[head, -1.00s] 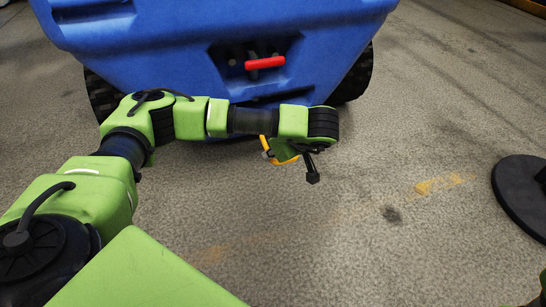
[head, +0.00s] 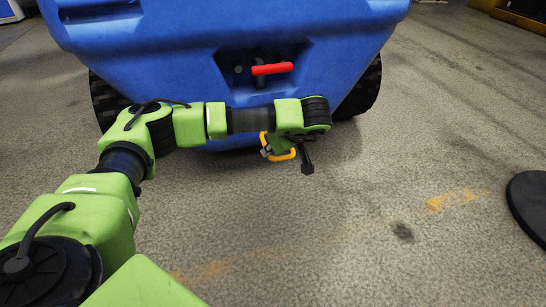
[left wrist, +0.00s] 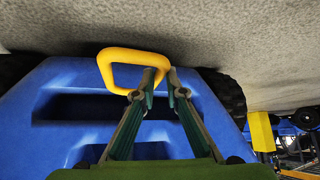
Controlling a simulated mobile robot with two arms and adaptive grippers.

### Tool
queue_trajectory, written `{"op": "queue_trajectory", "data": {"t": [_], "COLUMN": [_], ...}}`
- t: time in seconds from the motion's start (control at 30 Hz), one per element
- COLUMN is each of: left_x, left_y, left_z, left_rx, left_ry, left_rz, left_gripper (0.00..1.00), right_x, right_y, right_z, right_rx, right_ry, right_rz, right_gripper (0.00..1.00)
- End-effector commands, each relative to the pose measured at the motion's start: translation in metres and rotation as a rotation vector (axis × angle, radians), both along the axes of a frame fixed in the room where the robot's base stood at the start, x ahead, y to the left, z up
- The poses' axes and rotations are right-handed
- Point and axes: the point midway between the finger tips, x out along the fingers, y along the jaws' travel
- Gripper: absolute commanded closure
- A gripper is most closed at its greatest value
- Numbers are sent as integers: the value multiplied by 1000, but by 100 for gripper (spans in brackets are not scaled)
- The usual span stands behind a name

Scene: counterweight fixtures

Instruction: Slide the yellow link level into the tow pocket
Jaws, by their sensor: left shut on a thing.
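The yellow link (head: 282,153) is a rounded loop held at my left gripper (head: 290,145), below the wrist and in front of the blue cart. In the left wrist view the link (left wrist: 106,72) hangs at the fingertips of my left gripper (left wrist: 164,84), with most of the loop out to the left. The fingers are shut on it. The dark tow pocket (head: 238,84) is a recess in the cart's face, above the gripper in the head view. The link is outside it. My right gripper is not in view.
The blue cart (head: 150,55) stands on black wheels (head: 360,92). A red handle (head: 272,69) crosses the recess. A black round base (head: 530,205) is on the floor at the right. The grey floor between is clear. A yellow post (left wrist: 262,130) shows in the left wrist view.

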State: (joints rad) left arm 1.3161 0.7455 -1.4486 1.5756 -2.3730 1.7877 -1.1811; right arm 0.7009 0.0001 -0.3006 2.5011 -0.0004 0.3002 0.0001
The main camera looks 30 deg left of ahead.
Motion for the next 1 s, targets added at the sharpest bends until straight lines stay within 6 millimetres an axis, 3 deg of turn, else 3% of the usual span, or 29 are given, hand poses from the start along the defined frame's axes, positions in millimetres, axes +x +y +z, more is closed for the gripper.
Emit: {"op": "queue_trajectory", "data": {"t": [0.2,1.0], "left_x": [11,52], "left_y": [14,60], "left_z": [-6,-2], "left_rx": [2,2], "left_ry": [-4,-4], "left_rz": [3,2], "left_gripper": [100,100], "right_x": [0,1], "right_y": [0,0], "right_z": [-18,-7], "right_rx": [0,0], "right_ry": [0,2], "right_rz": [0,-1], "right_gripper": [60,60]}}
